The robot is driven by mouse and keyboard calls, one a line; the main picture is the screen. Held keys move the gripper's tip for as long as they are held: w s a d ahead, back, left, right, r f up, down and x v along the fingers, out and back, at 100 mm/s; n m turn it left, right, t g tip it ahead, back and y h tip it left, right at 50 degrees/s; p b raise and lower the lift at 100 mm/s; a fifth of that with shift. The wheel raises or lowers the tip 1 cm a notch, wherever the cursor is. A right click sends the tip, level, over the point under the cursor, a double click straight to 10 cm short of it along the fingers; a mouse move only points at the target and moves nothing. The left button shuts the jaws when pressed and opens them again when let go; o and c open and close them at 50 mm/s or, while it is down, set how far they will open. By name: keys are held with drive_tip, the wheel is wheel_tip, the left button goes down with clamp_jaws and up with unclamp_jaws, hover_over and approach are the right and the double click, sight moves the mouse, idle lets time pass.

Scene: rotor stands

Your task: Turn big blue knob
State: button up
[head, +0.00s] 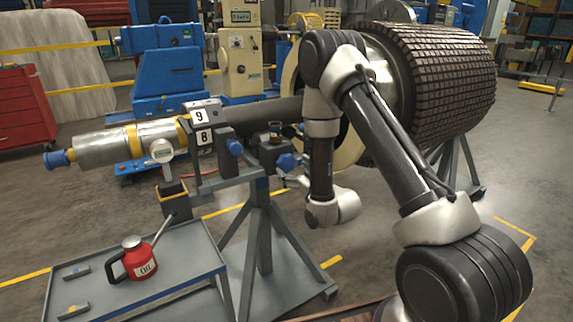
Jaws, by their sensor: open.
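A blue knob (286,161) sits on the right side of the dark stand head, below the shaft. A second blue knob (235,147) sits to its left, near the plates marked 9 and 8. The right one looks slightly larger. My gripper (290,180) is small in the head view, just below and right of the right knob, at the end of my arm's wrist. It is open and partly hidden by its own wrist. I cannot tell whether its fingers touch the knob.
The grey stand (262,225) carries a long shaft with a silver cylinder (110,145) at left and a large dark rotor (440,80) at right. A grey cart (190,255) with a red oil can (138,262) stands front left.

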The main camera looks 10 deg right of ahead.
sight(288, 164)
drive_tip(key=x, duration=0.5)
drive_tip(key=shift+c, duration=0.3)
drive_tip(key=c, duration=0.9)
